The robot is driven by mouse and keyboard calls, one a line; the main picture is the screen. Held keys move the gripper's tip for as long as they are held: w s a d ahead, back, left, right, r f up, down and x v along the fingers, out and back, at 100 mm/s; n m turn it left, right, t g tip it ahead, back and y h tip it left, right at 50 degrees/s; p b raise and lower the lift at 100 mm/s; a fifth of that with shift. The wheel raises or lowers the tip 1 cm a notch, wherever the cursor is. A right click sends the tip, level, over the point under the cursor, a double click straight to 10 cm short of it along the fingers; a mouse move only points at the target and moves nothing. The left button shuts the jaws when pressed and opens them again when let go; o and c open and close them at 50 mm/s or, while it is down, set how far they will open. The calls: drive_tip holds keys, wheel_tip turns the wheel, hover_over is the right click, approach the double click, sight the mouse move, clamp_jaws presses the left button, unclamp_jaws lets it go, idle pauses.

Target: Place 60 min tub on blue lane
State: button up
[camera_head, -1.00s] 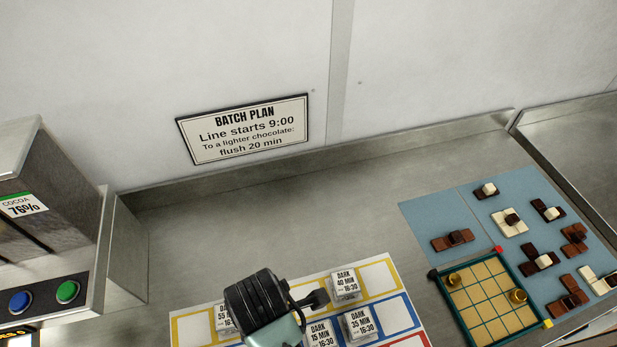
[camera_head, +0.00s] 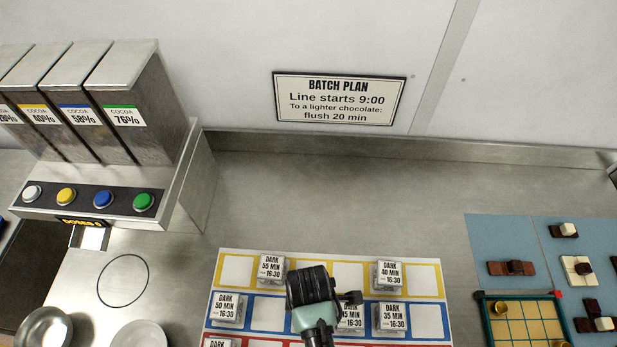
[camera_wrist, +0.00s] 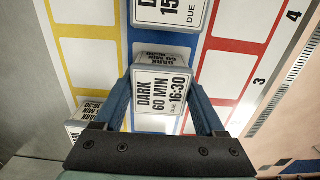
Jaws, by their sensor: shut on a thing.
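The white tub (camera_wrist: 161,95), labelled DARK 60 MIN 16:30, is between the two blue fingers of my gripper (camera_wrist: 161,80), which is shut on it. In the wrist view the tub is over the blue lane (camera_wrist: 125,17), in line with a DARK 15 tub (camera_wrist: 168,10). I cannot tell whether it touches the board. In the head view my dark gripper body (camera_head: 312,285) covers the held tub. The blue lane (camera_head: 268,332) there holds the DARK 50 MIN tub (camera_head: 227,307), a partly hidden tub (camera_head: 350,316) and the DARK 35 MIN tub (camera_head: 393,316).
The yellow lane (camera_head: 240,252) holds the 55 MIN tub (camera_head: 271,268) and the 40 MIN tub (camera_head: 389,274). A red lane shows nearer. Cocoa dispensers (camera_head: 90,95) stand left, with bowls (camera_head: 45,330) below. A gridded tray (camera_head: 520,320) and chocolates lie right. The counter behind the board is clear.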

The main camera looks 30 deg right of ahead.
drive_tip(key=o, duration=1.4)
drive_tip(key=shift+f, duration=0.1)
drive_tip(key=shift+o, duration=0.2)
wheel_tip(320, 180, up, 12)
drive_tip(key=w+d+r+m+t+h, duration=0.1)
drive_tip(key=w+r+m+t+h, duration=0.1)
drive_tip(key=w+r+t, duration=0.65)
drive_tip(key=w+a+r+m+t, duration=0.25)
drive_tip(key=w+r, duration=0.45)
drive_tip(key=r, duration=0.5)
drive_tip(key=w+a+r+m+t, duration=0.15)
drive_tip(key=w+r+t, duration=0.25)
drive_tip(key=w+r, duration=0.55)
drive_tip(key=s+a+r+m+t, duration=0.1)
drive_tip(key=s+r+t, duration=0.3)
drive_tip(key=r, duration=0.7)
drive_tip(key=s+a+r+m+t+y, duration=0.1)
drive_tip(key=s+a+r+m+t, duration=0.1)
drive_tip(key=r, duration=0.9)
drive_tip(key=s+a+r+m+t, duration=0.2)
drive_tip(key=s+r+t, duration=0.4)
drive_tip(key=r, duration=0.6)
drive_tip(key=shift+s+a+y, duration=0.3)
drive_tip(key=shift+s+a, duration=0.4)
drive_tip(key=shift+s, duration=0.35)
